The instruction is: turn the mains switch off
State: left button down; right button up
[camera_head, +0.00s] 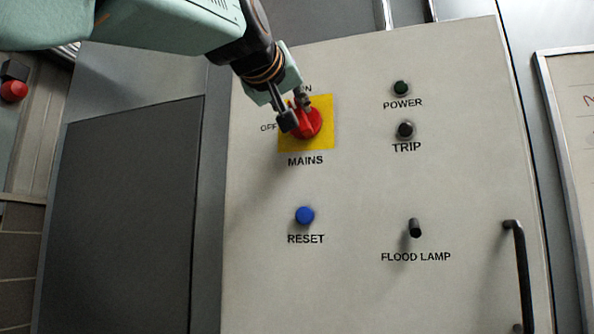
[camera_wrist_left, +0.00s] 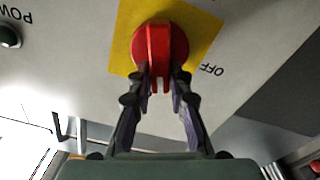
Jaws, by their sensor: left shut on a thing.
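The mains switch (camera_head: 312,127) is a red rotary knob on a yellow square plate (camera_head: 324,144), with OFF lettered to its left, an ON label partly hidden above it and MAINS below. My left gripper (camera_head: 294,110) is at the knob, its fingers in front of it. In the left wrist view the gripper (camera_wrist_left: 162,88) is shut on the raised grip bar of the red knob (camera_wrist_left: 160,42), one finger on each side. In that view the bar stands in line with the fingers, and OFF lies to the right. My right gripper is not in view.
The pale panel (camera_head: 360,200) also carries a blue RESET button (camera_head: 305,215), a FLOOD LAMP toggle (camera_head: 415,228), a green POWER lamp (camera_head: 401,88) and a dark TRIP lamp (camera_head: 405,130). A black handle (camera_head: 519,270) sticks out at lower right.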

pick_arm(q)
jog(key=n, duration=0.3)
jog(key=shift+a, duration=0.2)
jog(key=shift+w+a+f+n+b, duration=0.1)
jog(key=shift+f+n+b, duration=0.15)
jog(key=shift+n, duration=1.45)
jog(key=shift+a+f+n+b, duration=0.15)
jog(key=shift+f+n, duration=0.1)
jog(key=shift+n, duration=1.45)
jog(key=shift+w+a+f+n+b, duration=0.15)
jog(key=shift+f+n, duration=0.1)
jog(key=shift+n, duration=1.45)
jog(key=shift+s+n, duration=0.1)
jog(key=shift+n, duration=0.2)
jog(key=shift+d, duration=0.1)
jog(key=c, duration=1.2)
grip_release()
jog(key=shift+f, duration=0.1)
